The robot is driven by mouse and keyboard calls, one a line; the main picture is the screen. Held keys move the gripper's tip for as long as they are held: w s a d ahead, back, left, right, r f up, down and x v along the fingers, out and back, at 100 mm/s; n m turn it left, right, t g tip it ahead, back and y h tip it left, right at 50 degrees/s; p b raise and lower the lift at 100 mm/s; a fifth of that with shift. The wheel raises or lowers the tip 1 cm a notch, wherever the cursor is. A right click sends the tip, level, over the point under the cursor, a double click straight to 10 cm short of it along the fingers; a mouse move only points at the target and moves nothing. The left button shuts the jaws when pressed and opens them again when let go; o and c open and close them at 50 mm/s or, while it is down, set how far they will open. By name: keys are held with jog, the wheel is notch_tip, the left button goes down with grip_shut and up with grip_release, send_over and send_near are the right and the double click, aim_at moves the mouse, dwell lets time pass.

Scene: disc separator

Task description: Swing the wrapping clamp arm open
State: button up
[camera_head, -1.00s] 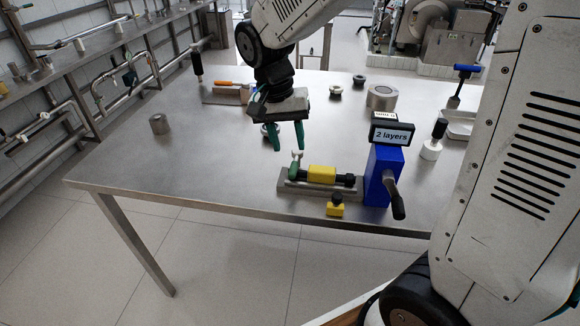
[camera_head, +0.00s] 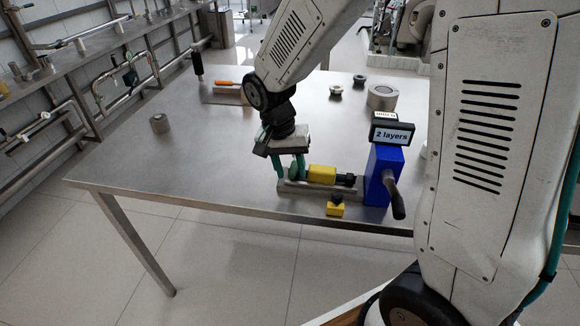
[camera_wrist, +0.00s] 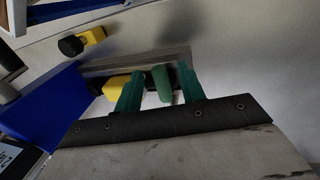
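The wrapping fixture is a low grey base (camera_head: 312,190) with a yellow block (camera_head: 321,174) on it, joined to a blue housing (camera_head: 382,172) with a black crank handle (camera_head: 396,199). A green rounded handle (camera_wrist: 161,83) at the base's left end appears to be the clamp arm's grip. My gripper (camera_head: 291,176) points down over that end. In the wrist view its two teal fingers (camera_wrist: 160,70) are open, one on each side of the green handle, with gaps visible. Contact is not visible. The rest of the clamp arm is hidden by the fingers.
A "2 layers" display (camera_head: 392,133) tops the blue housing. A small yellow block with a black knob (camera_head: 335,209) sits in front of the base. The table's left middle is clear.

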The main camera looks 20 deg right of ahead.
grip_shut()
jog(key=shift+a, duration=0.1)
jog(key=w+a+m, duration=0.1)
jog(key=m, duration=0.1)
jog(key=w+a+m, duration=0.1)
jog(key=m, duration=0.1)
jog(key=shift+w+g+y, duration=0.15)
jog(key=shift+g+y, duration=0.15)
jog(key=w+m, duration=0.1)
jog(key=m, duration=0.1)
jog(key=w+a+m, duration=0.1)
jog(key=w+m, duration=0.1)
jog(key=shift+w+m+y, duration=0.1)
jog(key=shift+m+y, duration=0.2)
jog(key=shift+y, duration=0.1)
jog(key=w+m, duration=0.2)
jog(key=shift+a+m, duration=0.1)
jog(key=shift+m, duration=0.3)
jog(key=w+m, duration=0.1)
jog(key=w+m+y, duration=0.1)
jog(key=shift+d+m, duration=0.2)
jog(key=shift+m, duration=0.1)
jog(key=shift+w+d+m+y, duration=0.15)
jog(key=shift+w+d+m, duration=0.2)
jog(key=shift+w+m, duration=0.5)
jog(key=shift+w+d+m+y, duration=0.15)
jog(key=shift+w+d+m, duration=0.25)
jog(key=shift+m, duration=0.75)
jog(key=shift+w, duration=0.15)
